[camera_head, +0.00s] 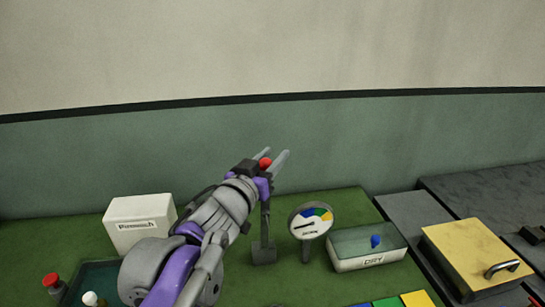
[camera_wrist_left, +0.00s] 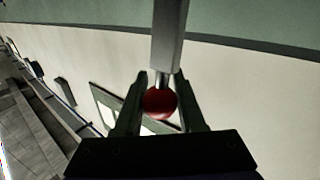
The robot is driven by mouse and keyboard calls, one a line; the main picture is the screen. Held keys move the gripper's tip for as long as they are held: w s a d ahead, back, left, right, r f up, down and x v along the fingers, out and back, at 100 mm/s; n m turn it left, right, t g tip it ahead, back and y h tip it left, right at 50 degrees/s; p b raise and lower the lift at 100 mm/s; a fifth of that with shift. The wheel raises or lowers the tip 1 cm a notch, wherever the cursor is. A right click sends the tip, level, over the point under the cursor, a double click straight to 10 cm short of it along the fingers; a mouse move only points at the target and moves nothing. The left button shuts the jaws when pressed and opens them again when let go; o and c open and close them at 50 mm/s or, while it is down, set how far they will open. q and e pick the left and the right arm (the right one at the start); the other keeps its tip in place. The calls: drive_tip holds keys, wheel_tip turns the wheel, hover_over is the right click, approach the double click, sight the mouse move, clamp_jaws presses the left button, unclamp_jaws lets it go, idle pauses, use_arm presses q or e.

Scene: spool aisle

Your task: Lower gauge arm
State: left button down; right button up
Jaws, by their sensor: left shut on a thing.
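The gauge arm is a grey lever (camera_head: 264,226) with a red ball knob (camera_head: 265,163). It stands roughly upright from a dark base on the green bench. My left gripper (camera_head: 270,160) is at the top of the lever, its fingers either side of the knob and shut on it. In the left wrist view the red knob (camera_wrist_left: 160,103) sits between the two fingers, with the grey bar (camera_wrist_left: 168,40) of the lever running up from it. A round gauge dial (camera_head: 311,220) with a coloured scale stands right of the lever. My right gripper is not in view.
A white box (camera_head: 139,222) stands left, partly behind my arm. A red button (camera_head: 51,281) and a white knob (camera_head: 90,298) are at lower left. A box marked DRY (camera_head: 367,262) and a yellow-topped box with a handle (camera_head: 470,250) are right. The wall is behind the bench.

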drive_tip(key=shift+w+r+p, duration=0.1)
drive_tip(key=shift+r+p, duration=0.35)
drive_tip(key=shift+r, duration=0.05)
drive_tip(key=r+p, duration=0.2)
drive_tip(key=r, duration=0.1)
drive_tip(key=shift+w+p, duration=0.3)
drive_tip(key=shift+p, duration=0.05)
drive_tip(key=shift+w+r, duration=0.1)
use_arm(q)
drive_tip(key=s+d+f+m+t+h+b, duration=0.1)
drive_tip(key=s+f+m+t+h, duration=0.1)
drive_tip(key=s, duration=0.6)
drive_tip(key=s+d+f+m+t+h+b, duration=0.2)
drive_tip(key=s+f, duration=0.3)
drive_tip(key=s, duration=0.4)
drive_tip(key=shift+d+f+m, duration=0.2)
drive_tip(key=shift+f+m, duration=0.05)
drive_tip(key=shift+m, duration=0.55)
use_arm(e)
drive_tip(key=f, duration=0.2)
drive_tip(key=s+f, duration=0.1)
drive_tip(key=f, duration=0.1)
use_arm(q)
drive_tip(key=shift+s, duration=0.1)
drive_tip(key=c, duration=0.5)
unclamp_jaws()
